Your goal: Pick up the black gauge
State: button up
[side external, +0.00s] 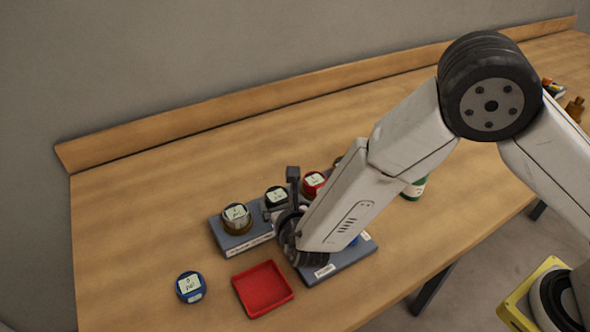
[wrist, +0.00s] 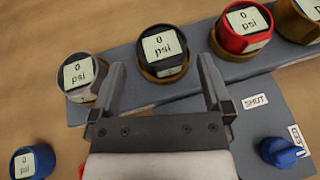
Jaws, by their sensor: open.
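The black gauge (wrist: 163,46) sits upright in a brass-coloured socket on the grey base and reads 0 psi. It also shows in the side view (side external: 276,196), partly close behind my fingers. My gripper (wrist: 160,66) is open and empty. In the wrist view its fingers point toward the black gauge, one to the left and one to the right of its near side. I cannot tell how high the fingers are above it.
A grey gauge (wrist: 80,72) stands left of the black one, a red gauge (wrist: 243,27) right, and a brown gauge (wrist: 300,20) beyond. A blue gauge (side external: 190,286) and an empty red tray (side external: 262,289) are on the table. A blue knob (wrist: 282,150) is near a SHUT label.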

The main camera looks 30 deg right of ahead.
aim_at(278, 198)
jog(key=shift+x, duration=2.7)
jog(key=shift+d+f, duration=0.1)
jog(key=c, duration=1.2)
